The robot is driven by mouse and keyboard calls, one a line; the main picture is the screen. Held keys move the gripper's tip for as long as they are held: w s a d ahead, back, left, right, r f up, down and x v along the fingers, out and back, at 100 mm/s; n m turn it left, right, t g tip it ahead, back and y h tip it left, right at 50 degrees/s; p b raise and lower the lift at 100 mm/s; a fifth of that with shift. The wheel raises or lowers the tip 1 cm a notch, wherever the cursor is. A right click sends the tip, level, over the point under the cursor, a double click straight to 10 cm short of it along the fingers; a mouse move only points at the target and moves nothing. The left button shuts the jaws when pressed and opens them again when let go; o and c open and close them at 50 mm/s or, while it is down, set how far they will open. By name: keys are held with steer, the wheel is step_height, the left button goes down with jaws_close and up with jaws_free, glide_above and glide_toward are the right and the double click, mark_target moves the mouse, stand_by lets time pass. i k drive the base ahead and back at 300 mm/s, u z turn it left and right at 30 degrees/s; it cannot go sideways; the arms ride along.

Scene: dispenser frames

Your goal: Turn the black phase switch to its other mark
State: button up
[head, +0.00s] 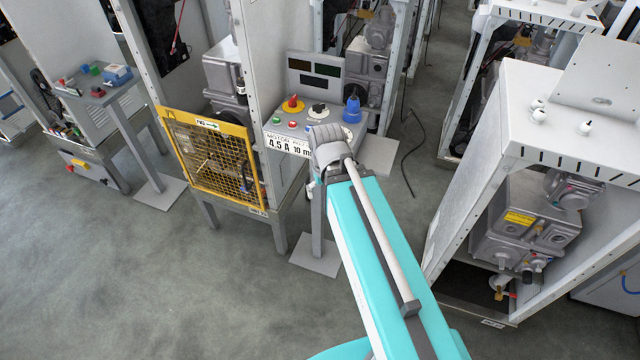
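The black phase switch (318,108) is a small black knob on a pale round plate. It sits on the sloping control panel (272,121) at the picture's middle. Which mark it points to is too small to tell. A red knob (292,103) is to its left and a blue knob (352,109) to its right. My teal and white arm reaches up from the bottom, and its grey wrist end shows just in front of the panel's lower right part. My gripper does not show; the wrist and arm seem to hide it. The black knob itself is uncovered.
A display box (300,65) stands behind the knobs. A yellow mesh guard (210,155) is left of the panel. White dispenser frames (455,190) stand at right. A second control stand (70,92) is far left. A black cable (410,160) lies on the floor. The front left floor is clear.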

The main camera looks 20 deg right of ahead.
mark_target(318, 108)
steer(key=k, duration=1.35)
steer(key=z, duration=0.4)
steer(key=i, duration=1.65)
steer(key=u, duration=0.45)
